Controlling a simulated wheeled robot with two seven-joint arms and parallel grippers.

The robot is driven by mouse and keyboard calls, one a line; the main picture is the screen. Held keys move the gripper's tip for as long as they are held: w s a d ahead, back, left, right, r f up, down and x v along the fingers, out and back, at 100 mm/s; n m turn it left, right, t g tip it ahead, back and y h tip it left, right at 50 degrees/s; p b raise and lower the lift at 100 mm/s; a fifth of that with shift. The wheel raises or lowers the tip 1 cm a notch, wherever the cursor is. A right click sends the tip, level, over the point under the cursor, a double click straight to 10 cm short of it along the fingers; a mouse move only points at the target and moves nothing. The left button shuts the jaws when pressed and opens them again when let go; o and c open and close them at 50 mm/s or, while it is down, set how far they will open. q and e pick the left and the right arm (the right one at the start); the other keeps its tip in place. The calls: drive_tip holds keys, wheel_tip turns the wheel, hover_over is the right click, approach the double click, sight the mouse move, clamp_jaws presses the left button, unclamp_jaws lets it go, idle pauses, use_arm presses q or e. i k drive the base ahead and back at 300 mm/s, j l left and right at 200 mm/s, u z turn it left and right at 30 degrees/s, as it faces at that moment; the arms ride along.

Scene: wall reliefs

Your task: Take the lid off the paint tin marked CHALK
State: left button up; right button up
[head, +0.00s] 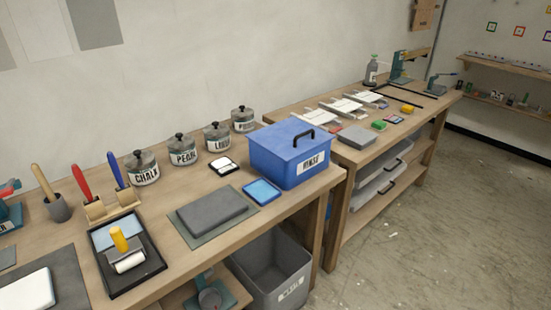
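The paint tin marked CHALK (145,176) stands upright on the near wooden bench, close to the wall, leftmost in a row of similar tins. It is grey with a white label and black letters. Its dark lid (139,158) with a black knob sits on top. The tin marked PEARL (183,157) is to its right, and two more lidded tins (216,142) (243,124) follow, their labels hard to read. Neither of my grippers is in view.
A holder with red and blue-handled tools (110,207) stands just left of the CHALK tin. A roller tray (148,268) lies in front of it, a grey slab (212,207) to the right. A blue lidded box (268,158) stands farther right. Bare wood lies before the tins.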

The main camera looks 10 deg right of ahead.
sight(139, 158)
drive_tip(key=i+l+u, duration=0.2)
drive_tip(key=l+u, duration=0.3)
drive_tip(key=l, duration=0.45)
drive_tip(key=l+u, duration=0.5)
drive_tip(key=l, duration=0.5)
